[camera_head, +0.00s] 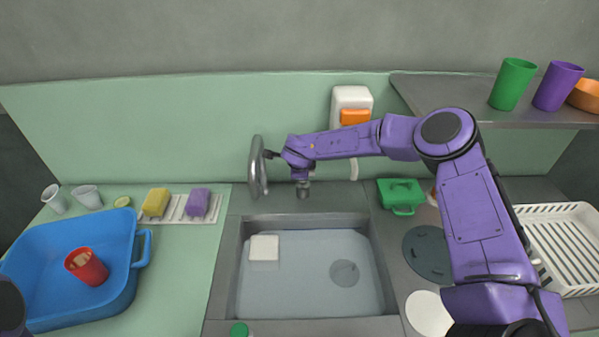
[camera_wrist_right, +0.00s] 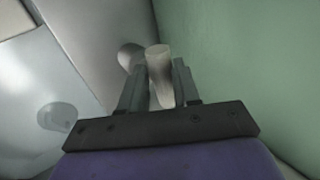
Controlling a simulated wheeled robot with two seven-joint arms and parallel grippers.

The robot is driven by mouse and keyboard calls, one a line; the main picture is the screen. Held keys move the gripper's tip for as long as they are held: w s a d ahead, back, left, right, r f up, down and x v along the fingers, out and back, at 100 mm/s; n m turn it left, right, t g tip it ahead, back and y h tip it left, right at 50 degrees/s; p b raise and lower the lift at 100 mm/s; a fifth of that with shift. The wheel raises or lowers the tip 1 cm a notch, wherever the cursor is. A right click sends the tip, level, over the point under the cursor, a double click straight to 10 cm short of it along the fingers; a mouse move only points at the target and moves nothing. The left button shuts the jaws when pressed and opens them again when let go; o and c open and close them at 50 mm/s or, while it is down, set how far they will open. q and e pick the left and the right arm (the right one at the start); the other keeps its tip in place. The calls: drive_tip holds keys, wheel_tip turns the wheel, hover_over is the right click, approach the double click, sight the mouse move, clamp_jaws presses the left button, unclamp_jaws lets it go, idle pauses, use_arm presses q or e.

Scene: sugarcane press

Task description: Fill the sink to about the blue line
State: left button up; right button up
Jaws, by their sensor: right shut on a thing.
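The sink (camera_head: 227,270) is a grey basin in the middle of the counter. A round grey disc (camera_head: 345,273) shows on its floor, and a white square (camera_head: 264,248) shows near its back left corner. I cannot make out a blue line or tell the water level. The grey metal faucet (camera_head: 258,165) stands behind the sink. My right gripper (camera_head: 272,154) reaches it from the right. In the right wrist view its fingers (camera_wrist_right: 157,78) are shut on a pale, rounded handle (camera_wrist_right: 159,62). My left gripper is out of view.
A blue tub (camera_head: 130,225) with a red cup (camera_head: 86,266) stands at the left. Yellow (camera_head: 156,202) and purple (camera_head: 197,202) sponges lie beside the sink. A green container (camera_head: 401,194) and a white rack (camera_head: 565,240) are at the right. The shelf (camera_head: 440,92) holds cups.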

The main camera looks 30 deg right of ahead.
drive_tip(key=shift+w+r, duration=0.25)
drive_tip(key=shift+r, duration=0.15)
drive_tip(key=o, duration=0.8)
drive_tip(key=shift+c, duration=0.2)
drive_tip(key=shift+o, duration=1.1)
drive_tip(key=shift+f, duration=0.25)
drive_tip(key=shift+s, duration=0.1)
